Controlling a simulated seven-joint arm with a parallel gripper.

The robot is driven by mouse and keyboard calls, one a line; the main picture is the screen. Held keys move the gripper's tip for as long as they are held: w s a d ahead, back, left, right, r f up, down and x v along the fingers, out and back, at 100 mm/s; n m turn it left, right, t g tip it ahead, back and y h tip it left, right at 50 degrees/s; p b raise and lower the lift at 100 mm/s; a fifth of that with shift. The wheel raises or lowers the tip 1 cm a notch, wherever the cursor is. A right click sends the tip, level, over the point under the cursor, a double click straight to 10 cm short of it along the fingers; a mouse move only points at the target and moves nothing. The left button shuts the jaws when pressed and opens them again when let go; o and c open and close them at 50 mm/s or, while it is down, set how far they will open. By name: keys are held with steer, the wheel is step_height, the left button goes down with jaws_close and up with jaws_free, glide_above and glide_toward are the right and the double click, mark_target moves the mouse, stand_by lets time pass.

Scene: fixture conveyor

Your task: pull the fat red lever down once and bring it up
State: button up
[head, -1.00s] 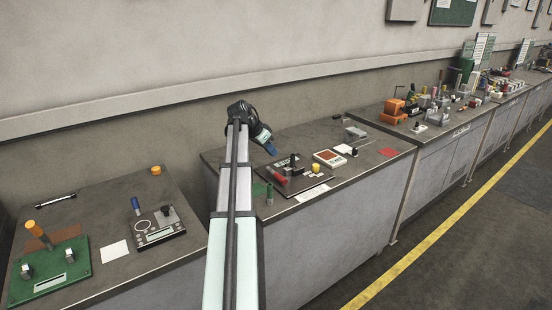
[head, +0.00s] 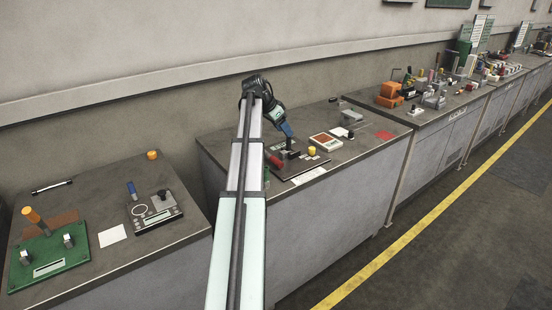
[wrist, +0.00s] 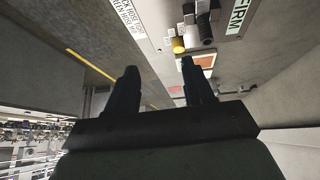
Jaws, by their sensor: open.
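The fat red lever (head: 274,161) slants out beside my arm on a dark panel (head: 316,168) on the middle bench, partly hidden by my arm. My gripper (head: 289,141) is open and points down over the panel, to the right of the red lever, close to a small black part. In the wrist view both fingers of my gripper (wrist: 160,68) are spread with nothing between them. The red lever cannot be made out in the wrist view.
A yellow knob (head: 311,151) stands on the panel; it also shows in the wrist view (wrist: 178,45). The left bench holds a green base with an orange lever (head: 32,216) and a blue-handled device (head: 132,190).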

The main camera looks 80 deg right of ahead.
steer(key=n+t+y, duration=0.2)
steer(key=n+t, duration=0.2)
steer(key=n, duration=1.5)
glide_above(277, 161)
steer(key=w+a, duration=0.2)
steer(key=f, duration=0.6)
steer(key=s+d+f, duration=0.1)
steer(key=f, duration=0.3)
steer(key=s+d+f, duration=0.1)
steer(key=f, duration=0.4)
steer(key=shift+d, duration=0.1)
steer(key=shift+c, duration=0.2)
jaws_close()
